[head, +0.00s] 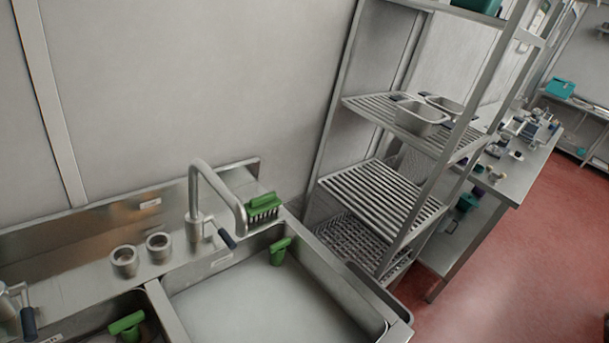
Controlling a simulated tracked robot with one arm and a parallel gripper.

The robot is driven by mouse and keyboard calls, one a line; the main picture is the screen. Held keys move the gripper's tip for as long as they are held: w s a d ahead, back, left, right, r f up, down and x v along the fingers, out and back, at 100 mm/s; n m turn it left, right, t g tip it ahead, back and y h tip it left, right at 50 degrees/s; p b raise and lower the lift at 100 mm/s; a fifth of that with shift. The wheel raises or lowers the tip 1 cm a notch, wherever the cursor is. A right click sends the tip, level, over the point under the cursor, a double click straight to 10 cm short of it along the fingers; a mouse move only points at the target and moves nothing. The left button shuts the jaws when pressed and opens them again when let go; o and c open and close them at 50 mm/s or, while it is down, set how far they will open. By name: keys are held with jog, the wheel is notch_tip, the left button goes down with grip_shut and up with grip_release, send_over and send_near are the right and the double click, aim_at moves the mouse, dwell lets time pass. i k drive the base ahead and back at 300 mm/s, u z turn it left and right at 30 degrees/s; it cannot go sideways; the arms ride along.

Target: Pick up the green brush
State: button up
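A green brush (263,204) with dark bristles rests on the back ledge of the sink, just right of the tap. A second green thing (279,252) stands at the far edge of the right sink basin; its lower part seems to go into the basin. A third green thing (127,324) shows in the left basin at the bottom edge of the picture. I cannot tell for sure what these two are. My gripper does not show in the head view.
A curved steel tap (213,190) rises beside the brush. Two steel cups (125,262) sit on the ledge to the left. A slatted rack (385,195) with metal pans stands right of the sink. Red floor (520,260) lies open at the right.

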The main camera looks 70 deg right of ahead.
aim_at(258, 207)
jog(key=z, duration=1.4)
